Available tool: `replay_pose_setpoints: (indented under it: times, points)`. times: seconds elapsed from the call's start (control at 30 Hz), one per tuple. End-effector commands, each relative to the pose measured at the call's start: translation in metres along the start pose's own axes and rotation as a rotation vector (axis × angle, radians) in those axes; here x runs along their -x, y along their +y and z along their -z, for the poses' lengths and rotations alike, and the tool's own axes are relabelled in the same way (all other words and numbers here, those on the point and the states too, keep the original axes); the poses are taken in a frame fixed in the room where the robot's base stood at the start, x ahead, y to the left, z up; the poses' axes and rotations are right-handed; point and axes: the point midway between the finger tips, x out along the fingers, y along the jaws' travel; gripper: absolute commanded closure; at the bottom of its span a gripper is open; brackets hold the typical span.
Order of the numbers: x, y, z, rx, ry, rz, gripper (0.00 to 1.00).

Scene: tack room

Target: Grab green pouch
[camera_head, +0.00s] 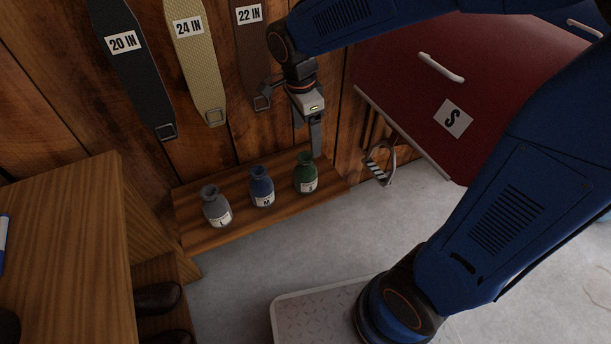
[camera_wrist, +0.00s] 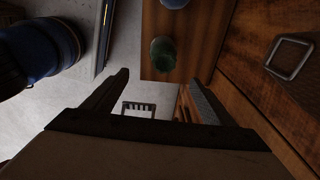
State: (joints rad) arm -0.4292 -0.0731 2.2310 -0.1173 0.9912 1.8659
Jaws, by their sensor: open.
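The green pouch (camera_head: 305,172) stands upright on a low wooden shelf (camera_head: 240,233), at the right end of a row of three. It has a narrow neck and a white label. My gripper (camera_head: 308,140) is open and empty, pointing down above and close to the green pouch. In the wrist view the green pouch (camera_wrist: 163,49) lies ahead of my gripper (camera_wrist: 158,77), roughly in line with the gap between the two fingers. It is not between them, and I see no contact.
A blue pouch (camera_head: 262,187) marked M and a grey pouch (camera_head: 216,207) marked L stand to the left. A metal stirrup (camera_head: 381,165) hangs to the right, below a red cabinet (camera_head: 410,95). Straps with size labels hang on the wood wall. A wooden cabinet (camera_head: 70,250) stands left.

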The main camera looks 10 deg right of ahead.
Motion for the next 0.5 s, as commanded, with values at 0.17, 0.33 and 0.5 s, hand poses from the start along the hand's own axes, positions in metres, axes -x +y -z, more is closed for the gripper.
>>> replay_pose_setpoints:
  times: [0.17, 0.33, 0.5]
  points:
    - [-0.015, -0.015, -0.021, -0.117, 0.020, -0.029, 0.22]
    - [-0.023, -0.018, -0.026, -0.157, 0.027, -0.037, 0.22]
    - [-0.047, -0.017, -0.025, -0.159, 0.027, -0.040, 0.22]
